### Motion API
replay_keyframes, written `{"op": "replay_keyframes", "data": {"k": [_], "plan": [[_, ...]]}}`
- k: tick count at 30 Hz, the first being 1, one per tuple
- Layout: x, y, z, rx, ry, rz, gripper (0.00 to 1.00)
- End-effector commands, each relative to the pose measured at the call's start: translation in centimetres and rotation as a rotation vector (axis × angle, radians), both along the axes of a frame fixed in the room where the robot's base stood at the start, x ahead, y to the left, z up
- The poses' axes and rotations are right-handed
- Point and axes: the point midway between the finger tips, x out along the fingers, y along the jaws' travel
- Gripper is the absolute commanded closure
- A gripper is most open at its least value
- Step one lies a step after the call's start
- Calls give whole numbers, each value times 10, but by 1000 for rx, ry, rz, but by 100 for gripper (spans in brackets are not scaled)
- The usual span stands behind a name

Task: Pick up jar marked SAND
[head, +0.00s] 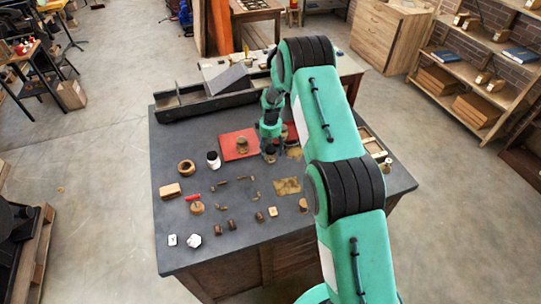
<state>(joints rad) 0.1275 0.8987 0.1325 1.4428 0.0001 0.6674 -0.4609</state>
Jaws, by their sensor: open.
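No SAND marking can be read at this size, so I cannot tell which item is that jar. A small brownish round container (242,146) sits on the red mat (229,151). A white jar with a dark top (213,160) stands left of the mat on the dark tabletop (180,131). My gripper (270,156) points down over the table, right of the brownish container and apart from it. Its jaws are open; the fingertips are small, and the arm partly hides the table behind and to the right of them.
A wooden ring (186,167), a wooden block (170,190) and several small pieces lie across the table's left and front. A long dark trough (205,101) with a grey wedge (228,79) runs along the back. A wooden tray (373,143) is at the right.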

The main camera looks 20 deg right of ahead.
Motion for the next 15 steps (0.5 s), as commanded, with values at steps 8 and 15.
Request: {"op": "replay_keyframes", "data": {"k": [8,15], "plan": [[0,0,0,0,0,0,33],[0,0,0,0,0,0,51]]}}
